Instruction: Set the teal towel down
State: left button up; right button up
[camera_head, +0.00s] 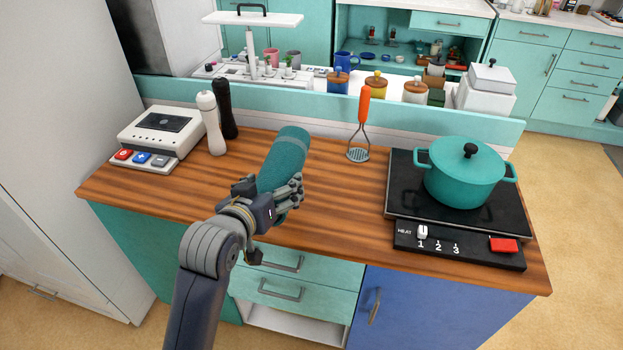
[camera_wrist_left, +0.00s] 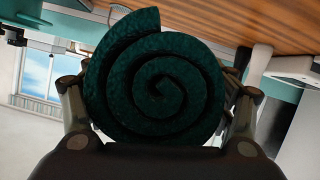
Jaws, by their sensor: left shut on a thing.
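The teal towel (camera_head: 284,158) is rolled up and held in my left gripper (camera_head: 281,197), in the middle of the head view over the wooden counter (camera_head: 325,215). The roll tilts, its far end up and to the right. In the left wrist view the towel's spiral end (camera_wrist_left: 158,85) fills the middle, with a finger on each side of it. My left gripper is shut on the towel. I cannot tell how high the roll is above the counter. My right gripper is not in view.
A kitchen scale (camera_head: 160,132) and white and black mills (camera_head: 211,125) stand at the left. A masher (camera_head: 360,130) with an orange handle stands at the back. A teal pot (camera_head: 463,175) sits on a black hot plate (camera_head: 402,205) at the right. The wood between is clear.

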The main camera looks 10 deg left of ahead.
pick_arm(q)
notch_tip(320, 180, down, 6)
jog(key=shift+h, duration=0.3)
jog(key=w+d, duration=0.2)
jog(key=w, duration=0.2)
jog(key=w+d+f, duration=0.1)
jog(key=w+d, duration=0.1)
jog(key=w, duration=0.3)
jog(key=w+d, duration=0.2)
jog(key=w, duration=0.3)
jog(key=shift+w+d+f+p, duration=0.15)
jog(key=shift+f+p, duration=0.15)
jog(key=shift+p, duration=0.1)
jog(key=shift+f, duration=1.7)
jog(key=shift+f, duration=0.2)
jog(key=o, duration=1.2)
jog(key=shift+o, duration=0.2)
